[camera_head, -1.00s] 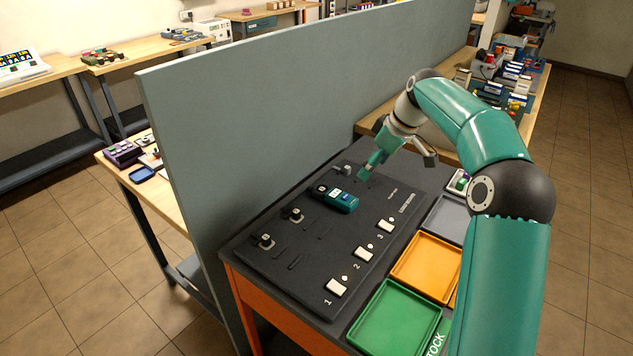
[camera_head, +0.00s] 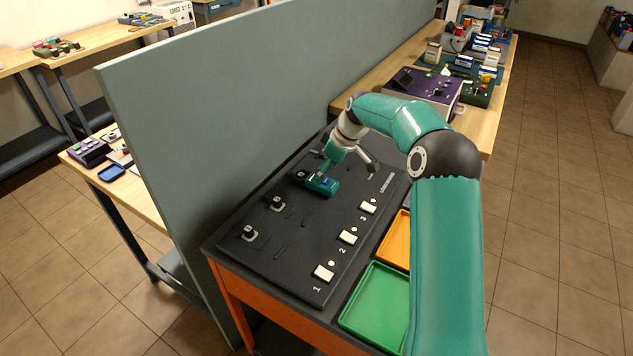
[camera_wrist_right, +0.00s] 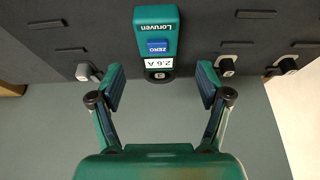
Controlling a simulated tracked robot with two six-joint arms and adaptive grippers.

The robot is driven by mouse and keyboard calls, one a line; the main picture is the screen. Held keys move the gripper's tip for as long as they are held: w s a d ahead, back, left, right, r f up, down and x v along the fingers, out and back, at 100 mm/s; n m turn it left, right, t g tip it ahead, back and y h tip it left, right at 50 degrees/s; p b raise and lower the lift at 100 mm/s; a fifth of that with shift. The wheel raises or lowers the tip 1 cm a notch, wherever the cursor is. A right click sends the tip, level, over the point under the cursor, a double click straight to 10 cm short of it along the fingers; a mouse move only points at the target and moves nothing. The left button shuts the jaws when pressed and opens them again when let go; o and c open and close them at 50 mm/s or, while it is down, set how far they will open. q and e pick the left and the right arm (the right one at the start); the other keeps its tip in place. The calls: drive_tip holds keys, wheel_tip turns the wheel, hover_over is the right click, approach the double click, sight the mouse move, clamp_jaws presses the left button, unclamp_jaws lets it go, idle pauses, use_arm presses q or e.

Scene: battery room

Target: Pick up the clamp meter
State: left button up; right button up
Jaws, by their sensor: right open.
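The clamp meter (camera_head: 318,185) is a teal device with a blue button, lying on the dark board. In the right wrist view the clamp meter (camera_wrist_right: 156,30) shows a "ZERO" button and a lit display reading 2.6 A. My right gripper (camera_head: 348,168) is open and empty, just behind and above the meter in the head view. In the right wrist view my right gripper (camera_wrist_right: 161,84) has one finger to each side of the meter's display end, with clear gaps. Contact is not visible. My left gripper is not in view.
The dark board (camera_head: 300,270) carries hooks and numbered white switches. A grey partition (camera_head: 220,110) stands along its left. A green tray (camera_head: 375,305) and an orange tray (camera_head: 397,240) lie to the right. A purple device (camera_head: 425,88) stands on the wooden bench behind.

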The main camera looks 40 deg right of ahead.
drive_tip(key=shift+w+a+f+p, duration=0.1)
drive_tip(key=shift+w+f+p, duration=0.25)
drive_tip(key=shift+f, duration=0.2)
drive_tip(key=shift+p+x, duration=0.55)
drive_tip(key=shift+x, duration=1.45)
drive_tip(key=shift+w+r, duration=0.1)
drive_tip(key=shift+w, duration=0.05)
clamp_jaws()
drive_tip(key=shift+r, duration=0.15)
